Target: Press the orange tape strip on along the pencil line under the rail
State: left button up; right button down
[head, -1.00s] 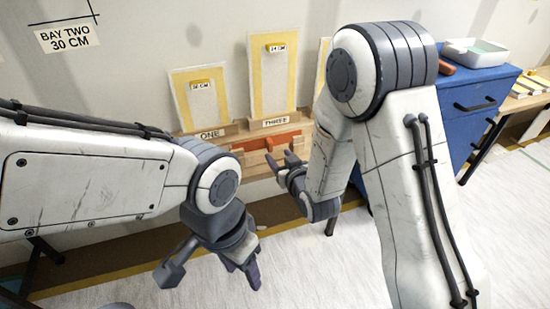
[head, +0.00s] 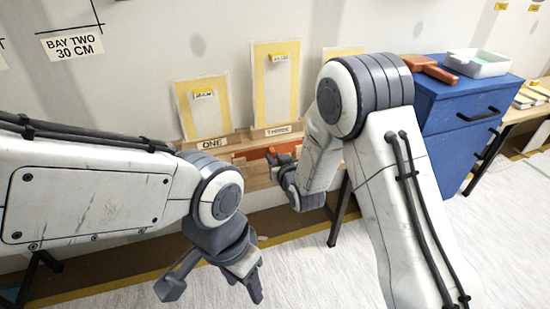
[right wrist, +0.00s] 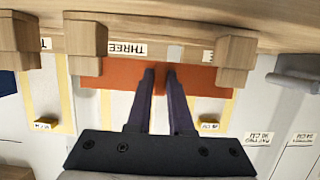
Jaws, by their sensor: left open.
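The orange strip (right wrist: 122,75) lies lengthwise along the wooden rail (right wrist: 190,38) in the right wrist view, which looks upside down. In the head view only part of the strip (head: 258,154) shows by the wooden ledge (head: 235,144). My right gripper (right wrist: 160,74) has its two dark fingers in front of the strip's middle, with a narrow gap between them and orange showing through. I cannot tell if they touch it. In the head view my right gripper (head: 285,160) is at the ledge below the THREE label. My left gripper (head: 246,275) is open and empty, low over the floor. I see no pencil line.
Wooden blocks (right wrist: 89,40) stick out on both sides of my right fingers. The floor at right is clear.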

notch_tip(320, 180, up, 7)
jog(key=p, duration=0.5)
dwell(0.7)
jog(key=s+d+f+m+h, duration=0.1)
jog(key=s+d+m+h, duration=0.15)
jog(key=d, duration=0.65)
jog(key=s+d+f+m+h, duration=0.15)
jog(key=s+d, duration=0.25)
jog(key=d, duration=0.4)
notch_tip(320, 180, up, 26)
jog(key=p, duration=2.5)
jog(key=shift+d+r+t+h+p, duration=0.2)
jog(key=shift+d+t+h+p, duration=0.1)
jog(key=shift+t, duration=0.1)
